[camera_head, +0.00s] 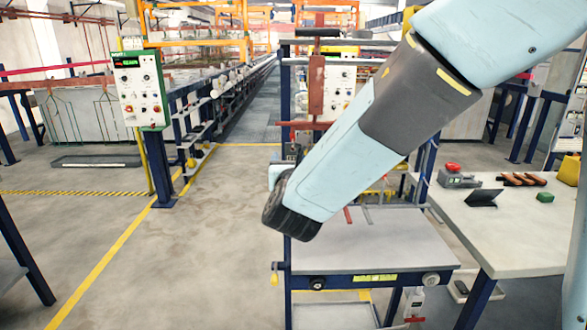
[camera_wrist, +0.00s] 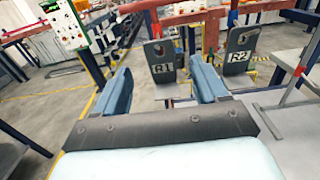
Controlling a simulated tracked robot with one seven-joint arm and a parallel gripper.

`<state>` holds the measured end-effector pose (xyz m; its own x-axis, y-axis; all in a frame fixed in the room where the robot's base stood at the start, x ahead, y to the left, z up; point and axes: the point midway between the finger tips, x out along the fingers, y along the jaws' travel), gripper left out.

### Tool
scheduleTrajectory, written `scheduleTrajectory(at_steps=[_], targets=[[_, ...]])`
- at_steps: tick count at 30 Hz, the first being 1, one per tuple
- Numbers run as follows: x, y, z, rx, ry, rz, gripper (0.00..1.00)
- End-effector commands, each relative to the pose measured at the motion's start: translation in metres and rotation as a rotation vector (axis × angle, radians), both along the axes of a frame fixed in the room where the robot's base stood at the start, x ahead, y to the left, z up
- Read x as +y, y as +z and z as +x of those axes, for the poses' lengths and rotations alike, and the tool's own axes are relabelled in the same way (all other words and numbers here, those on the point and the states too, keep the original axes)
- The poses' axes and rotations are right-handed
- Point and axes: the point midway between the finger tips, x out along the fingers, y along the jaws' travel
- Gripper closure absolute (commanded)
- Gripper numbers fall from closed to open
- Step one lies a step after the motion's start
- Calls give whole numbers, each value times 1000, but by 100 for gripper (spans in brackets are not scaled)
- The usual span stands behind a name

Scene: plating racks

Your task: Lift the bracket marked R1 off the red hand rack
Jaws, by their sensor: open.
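The bracket marked R1 (camera_wrist: 162,73) is a dark grey plate with a hole near its top and a white label. It hangs upright from the red hand rack (camera_wrist: 184,18) in the wrist view. My gripper (camera_wrist: 160,66) is open, one blue finger to each side of R1 in the picture. I see no contact, and the depth between the fingertips and the plate is hard to tell. A second bracket marked R2 (camera_wrist: 239,52) hangs to the right of R1. In the head view, part of the red rack (camera_head: 316,86) shows; my arm hides the brackets there.
A grey-topped workstand (camera_head: 375,245) stands below my arm. A pale table (camera_head: 510,225) with small tools is at the right. A green control box (camera_head: 141,88) on a post stands at the left. Open floor (camera_head: 150,260) lies left of the workstand.

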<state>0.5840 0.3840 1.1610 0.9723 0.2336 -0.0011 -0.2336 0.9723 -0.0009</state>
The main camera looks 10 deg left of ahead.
Motion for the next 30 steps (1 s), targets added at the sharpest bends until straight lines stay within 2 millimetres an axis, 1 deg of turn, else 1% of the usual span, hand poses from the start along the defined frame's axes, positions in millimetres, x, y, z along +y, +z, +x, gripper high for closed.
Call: scheduleTrajectory(at_steps=[1, 3, 9, 15, 21, 29, 30], targets=[[2, 0, 9, 0, -2, 1, 28], [4, 0, 20, 0, -3, 1, 28], [12, 0, 50, 0, -2, 2, 28], [16, 0, 71, 0, -2, 2, 28], [19, 1, 79, -1, 0, 1, 28], [19, 1, 80, -1, 0, 1, 28], [19, 1, 80, -1, 0, 1, 31]])
